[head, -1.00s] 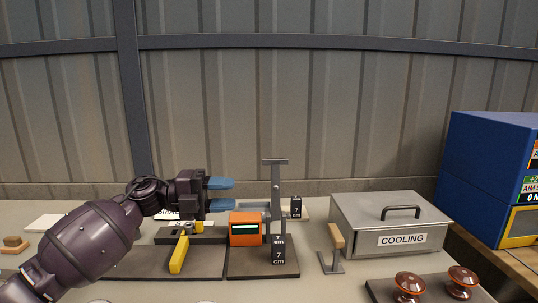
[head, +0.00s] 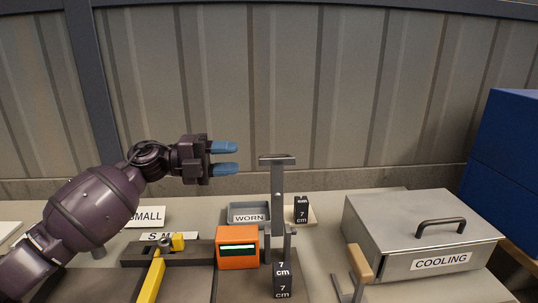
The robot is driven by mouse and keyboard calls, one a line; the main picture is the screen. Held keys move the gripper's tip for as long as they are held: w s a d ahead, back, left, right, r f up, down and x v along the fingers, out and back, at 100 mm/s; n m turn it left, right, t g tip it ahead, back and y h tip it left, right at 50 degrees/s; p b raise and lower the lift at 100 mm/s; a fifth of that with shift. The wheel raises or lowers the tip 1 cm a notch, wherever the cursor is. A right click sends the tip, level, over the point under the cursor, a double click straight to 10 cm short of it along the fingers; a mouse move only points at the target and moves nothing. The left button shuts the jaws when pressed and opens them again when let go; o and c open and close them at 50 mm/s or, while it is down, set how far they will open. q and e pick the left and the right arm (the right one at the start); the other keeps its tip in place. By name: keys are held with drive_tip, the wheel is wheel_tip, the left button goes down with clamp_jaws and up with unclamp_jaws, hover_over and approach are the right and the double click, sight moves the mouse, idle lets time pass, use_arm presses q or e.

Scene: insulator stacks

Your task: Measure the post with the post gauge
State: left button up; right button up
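A grey upright with a flat top bar (head: 277,200) stands mid-table beside an orange box with a lit display (head: 237,248); together they look like the post gauge. A black block marked "7 cm" (head: 283,279) is at the upright's foot, and a second one (head: 301,210) stands behind to the right. I cannot tell which piece is the post. My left gripper (head: 236,158) is open and empty, its blue fingers pointing right, left of the top bar in the picture and apart from it. My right gripper is not in view.
A dark fixture with a yellow lever (head: 150,278) lies left of the orange box. A tray marked "WORN" (head: 248,214) is behind. A metal box marked "COOLING" (head: 420,240) stands right, with a wooden-handled tool (head: 359,264) before it. A blue cabinet (head: 503,165) is far right.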

sight(277, 195)
use_arm(q)
drive_tip(key=d, duration=0.8)
drive_tip(key=shift+w+d+f, duration=0.1)
drive_tip(key=shift+d, duration=0.3)
drive_tip(key=shift+b, duration=0.3)
clamp_jaws()
